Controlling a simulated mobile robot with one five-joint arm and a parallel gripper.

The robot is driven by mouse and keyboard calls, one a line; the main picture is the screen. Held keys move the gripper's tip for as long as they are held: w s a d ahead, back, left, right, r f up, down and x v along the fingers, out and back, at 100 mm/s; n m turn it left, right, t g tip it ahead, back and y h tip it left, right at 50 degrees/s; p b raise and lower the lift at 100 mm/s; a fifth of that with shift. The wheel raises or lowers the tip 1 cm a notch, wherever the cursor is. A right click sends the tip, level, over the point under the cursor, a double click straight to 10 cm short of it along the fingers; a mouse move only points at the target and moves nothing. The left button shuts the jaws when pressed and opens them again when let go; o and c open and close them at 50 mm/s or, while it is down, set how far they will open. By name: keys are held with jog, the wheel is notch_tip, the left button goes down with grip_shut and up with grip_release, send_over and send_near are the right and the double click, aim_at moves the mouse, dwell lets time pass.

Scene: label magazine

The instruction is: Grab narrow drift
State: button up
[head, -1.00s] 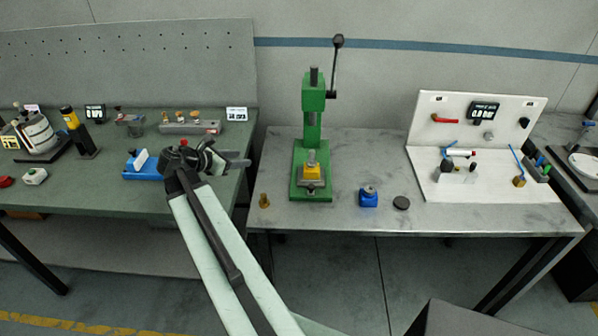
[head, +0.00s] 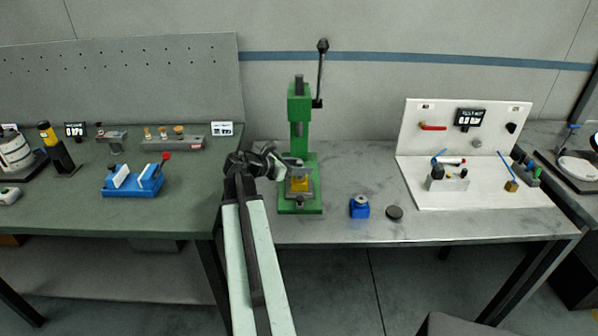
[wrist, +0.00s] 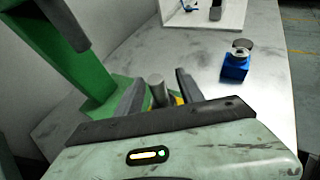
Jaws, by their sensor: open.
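No label shows which thing is the narrow drift. A grey upright pin (wrist: 157,90) shows between my fingers in the wrist view, apparently at the yellow block (head: 299,184) on the base of the green press (head: 300,135). My gripper (head: 298,163) is open, in front of the press and just above the yellow block in the head view. In the wrist view my gripper (wrist: 159,88) has one finger on each side of the pin; I cannot tell whether either touches it. My gripper's body hides the pin's foot.
The press column and lever (head: 321,75) stand close by. A blue block (head: 360,207) and a dark disc (head: 394,212) lie to the right. A white board (head: 465,130) is further right. The left bench holds a blue vise (head: 133,182) and a grey rack (head: 172,142).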

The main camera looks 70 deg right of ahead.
jog(key=x, duration=0.3)
jog(key=shift+b, duration=0.4)
grip_shut()
jog(key=shift+w, duration=0.1)
